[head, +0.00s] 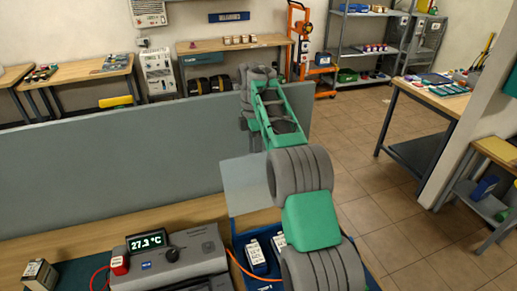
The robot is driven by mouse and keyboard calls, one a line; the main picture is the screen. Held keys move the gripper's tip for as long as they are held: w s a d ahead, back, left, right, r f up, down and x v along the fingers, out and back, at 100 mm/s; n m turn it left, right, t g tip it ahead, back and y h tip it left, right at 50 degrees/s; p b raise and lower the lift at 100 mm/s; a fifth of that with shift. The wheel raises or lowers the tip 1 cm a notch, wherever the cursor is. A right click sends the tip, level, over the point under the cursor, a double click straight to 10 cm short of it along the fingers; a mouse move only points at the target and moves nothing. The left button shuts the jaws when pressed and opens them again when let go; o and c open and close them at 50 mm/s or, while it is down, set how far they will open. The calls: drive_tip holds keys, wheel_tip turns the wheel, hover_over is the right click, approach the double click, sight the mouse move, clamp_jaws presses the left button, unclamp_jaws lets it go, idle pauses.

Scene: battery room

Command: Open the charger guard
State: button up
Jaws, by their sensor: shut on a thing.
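The charger guard (245,184) looks like a pale, see-through panel, raised and tilted behind the blue tray-like base, with its right side hidden by my arm. My gripper (254,144) is small and dark at the guard's upper edge, partly hidden by my green and grey arm links. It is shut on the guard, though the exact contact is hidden. The grey charger (196,262) stands at the front with a lit display reading about 27 °C and a dark knob.
A grey partition (120,150) stands behind the bench (75,238). A red connector (120,265) and a small boxed battery (40,274) are at the left. An orange cable runs right of the charger. Open tiled floor (350,140) lies to the right.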

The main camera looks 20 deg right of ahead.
drive_tip(key=s+r, duration=0.1)
drive_tip(key=r, duration=0.1)
drive_tip(key=s+r+b, duration=0.1)
drive_tip(key=s+r, duration=0.1)
drive_tip(key=r, duration=0.1)
drive_tip(key=s+r+b, duration=0.1)
drive_tip(key=r, duration=0.1)
drive_tip(key=shift+s+a+r, duration=0.15)
drive_tip(key=shift+s+r, duration=0.05)
drive_tip(key=s+r+b, duration=0.4)
drive_tip(key=s+r, duration=0.1)
drive_tip(key=s, duration=0.4)
drive_tip(key=shift+s+a+b, duration=0.15)
drive_tip(key=shift+s+b, duration=0.15)
drive_tip(key=shift+s, duration=0.05)
